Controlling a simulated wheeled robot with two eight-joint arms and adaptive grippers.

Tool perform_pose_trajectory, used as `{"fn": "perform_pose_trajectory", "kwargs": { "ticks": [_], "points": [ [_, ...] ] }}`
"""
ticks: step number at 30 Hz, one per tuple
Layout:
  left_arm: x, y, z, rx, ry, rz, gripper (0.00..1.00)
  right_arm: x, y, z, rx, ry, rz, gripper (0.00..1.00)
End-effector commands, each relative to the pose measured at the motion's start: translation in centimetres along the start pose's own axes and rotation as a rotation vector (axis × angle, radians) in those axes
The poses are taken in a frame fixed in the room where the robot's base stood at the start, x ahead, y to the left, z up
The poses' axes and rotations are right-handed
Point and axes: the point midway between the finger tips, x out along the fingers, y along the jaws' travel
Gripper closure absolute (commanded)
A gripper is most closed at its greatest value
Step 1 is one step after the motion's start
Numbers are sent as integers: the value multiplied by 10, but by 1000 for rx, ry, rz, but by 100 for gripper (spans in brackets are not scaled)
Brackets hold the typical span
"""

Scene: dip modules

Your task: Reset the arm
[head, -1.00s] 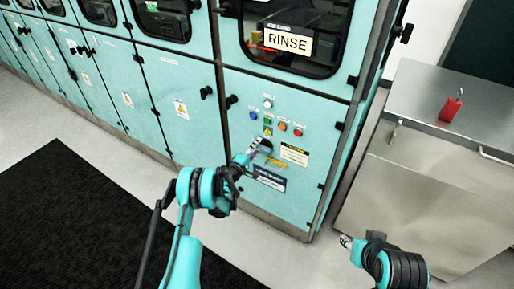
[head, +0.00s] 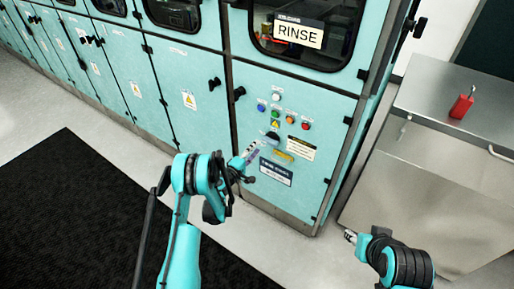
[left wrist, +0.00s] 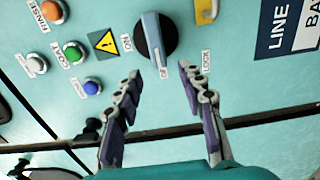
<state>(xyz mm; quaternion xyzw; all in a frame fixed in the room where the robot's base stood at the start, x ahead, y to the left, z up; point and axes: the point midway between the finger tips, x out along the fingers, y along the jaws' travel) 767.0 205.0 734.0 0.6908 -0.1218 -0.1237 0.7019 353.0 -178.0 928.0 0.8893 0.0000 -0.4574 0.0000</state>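The rotary switch (head: 272,136) is on the teal RINSE cabinet panel (head: 240,120). My left gripper (head: 254,152) is in front of the panel, below and left of the switch. In the left wrist view the left gripper (left wrist: 160,75) has its fingers apart with nothing between them, apart from the switch. My right gripper (head: 350,237) is low at the right, near the steel bench; its finger gap is too small to tell.
Coloured buttons (head: 290,119) sit above the switch, and a metal hasp (left wrist: 205,10) is beside it. A red padlock (head: 462,105) stands on the steel bench (head: 425,95) at right. A black mat (head: 70,210) covers the floor at left.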

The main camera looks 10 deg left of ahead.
Motion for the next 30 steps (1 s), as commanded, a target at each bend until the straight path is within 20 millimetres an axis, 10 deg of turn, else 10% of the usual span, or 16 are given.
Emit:
{"fn": "perform_pose_trajectory", "kwargs": {
  "ticks": [14,22,30],
  "points": [
    [4,14,4,28,-13,-18,60,0,0,0,0,0,0,60],
    [6,99,42,243,-109,-158,60,0,0,0,0,0,0,60],
    [-40,174,93,497,-218,-335,60,0,0,0,0,0,0,60]
  ]
}}
